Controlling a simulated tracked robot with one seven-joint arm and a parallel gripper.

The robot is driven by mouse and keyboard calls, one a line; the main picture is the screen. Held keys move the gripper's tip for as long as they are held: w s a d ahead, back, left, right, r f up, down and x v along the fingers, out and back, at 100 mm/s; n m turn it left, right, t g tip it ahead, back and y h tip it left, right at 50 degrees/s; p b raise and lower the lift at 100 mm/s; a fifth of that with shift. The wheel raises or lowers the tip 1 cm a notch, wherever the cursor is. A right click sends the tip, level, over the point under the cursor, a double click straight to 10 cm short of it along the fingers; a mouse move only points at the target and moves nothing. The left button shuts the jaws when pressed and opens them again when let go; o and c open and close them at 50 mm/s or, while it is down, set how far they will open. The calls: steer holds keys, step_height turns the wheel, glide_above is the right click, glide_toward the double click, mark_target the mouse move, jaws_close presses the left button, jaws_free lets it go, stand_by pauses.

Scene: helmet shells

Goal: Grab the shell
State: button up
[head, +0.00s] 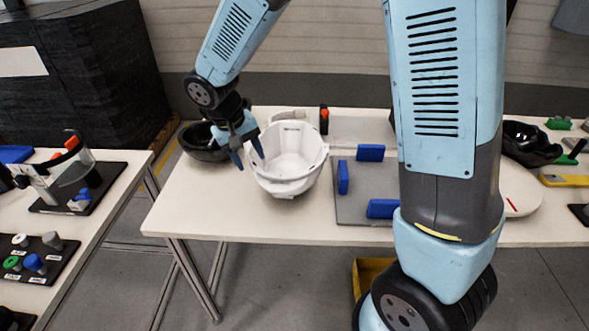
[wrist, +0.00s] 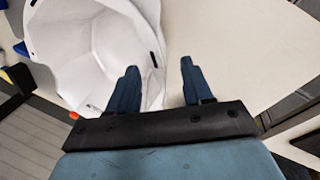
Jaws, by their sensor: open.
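A white helmet shell (head: 285,178) sits on the table, its open hollow facing up. It also shows in the wrist view (wrist: 85,45), upper left. My gripper (head: 251,162) is open at the shell's left rim, fingers pointing down. In the wrist view, my gripper (wrist: 158,66) has one finger over the shell's hollow and the other outside over bare table, with the shell's wall edge in the gap between them. I cannot tell whether either finger touches the wall. A black shell (head: 202,153) sits just left of my gripper.
A grey board with blue blocks (head: 342,177) lies right of the white shell on the table (head: 222,215). Another black shell (head: 528,148) is at the far right. A separate table with tools (head: 80,195) stands at the left. The white table's front left is clear.

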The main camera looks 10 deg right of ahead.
steer(key=shift+x, duration=3.4)
steer(key=shift+s, duration=0.1)
steer(key=shift+c, duration=0.4)
jaws_close()
